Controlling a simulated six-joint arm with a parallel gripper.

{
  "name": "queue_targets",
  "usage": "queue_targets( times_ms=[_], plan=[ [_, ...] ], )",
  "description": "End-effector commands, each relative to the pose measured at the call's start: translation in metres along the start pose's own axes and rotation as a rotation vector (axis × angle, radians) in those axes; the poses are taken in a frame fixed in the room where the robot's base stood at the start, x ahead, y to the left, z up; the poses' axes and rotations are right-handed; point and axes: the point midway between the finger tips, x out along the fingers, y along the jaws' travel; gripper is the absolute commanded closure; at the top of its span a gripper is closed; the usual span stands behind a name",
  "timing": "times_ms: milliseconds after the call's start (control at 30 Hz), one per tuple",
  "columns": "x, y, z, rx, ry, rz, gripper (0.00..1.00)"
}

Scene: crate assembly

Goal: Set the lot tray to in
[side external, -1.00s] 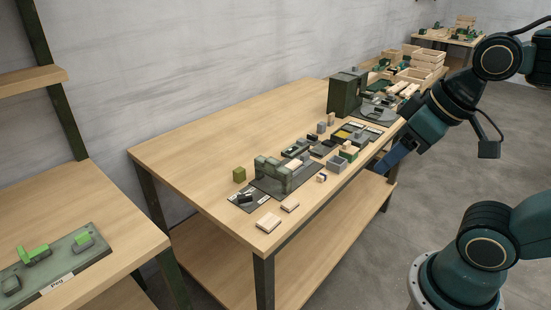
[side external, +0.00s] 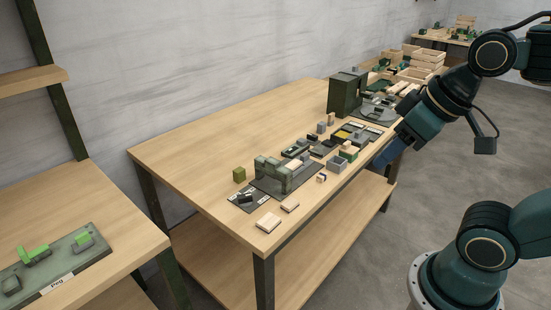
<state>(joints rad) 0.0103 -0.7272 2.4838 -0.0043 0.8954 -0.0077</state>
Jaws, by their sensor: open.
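My gripper (side external: 386,158) is at the front right edge of the long workbench, on the lower end of my arm. Its fingers are small and partly lost against the bench edge, and I see nothing held in it. I cannot tell for sure which piece is the lot tray. A small grey open box (side external: 337,164) sits near the front edge, a little left of my gripper and apart from it. Dark flat trays with small parts (side external: 322,149) lie behind that box. A tall dark green housing (side external: 345,94) stands farther back.
Wooden crates (side external: 423,65) stand at the far end. The bench's left part is clear.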

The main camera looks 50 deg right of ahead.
Motion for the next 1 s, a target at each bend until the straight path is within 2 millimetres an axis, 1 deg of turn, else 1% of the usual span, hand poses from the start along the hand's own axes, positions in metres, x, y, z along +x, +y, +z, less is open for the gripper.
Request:
queue_targets(
  times_ms=[167,333,467,600,767,1000],
  plan=[
    [0.004,0.005,-0.022,-0.001,-0.012,0.008,0.56],
    [0.013,0.015,-0.055,-0.007,-0.026,0.015,0.56],
    [0.023,0.026,-0.083,-0.011,-0.036,0.020,0.56],
    [0.038,0.042,-0.111,-0.015,-0.047,0.024,0.56],
    [0.059,0.062,-0.140,-0.019,-0.059,0.026,0.56],
    [0.098,0.101,-0.176,-0.019,-0.074,0.026,0.56]
  ],
)
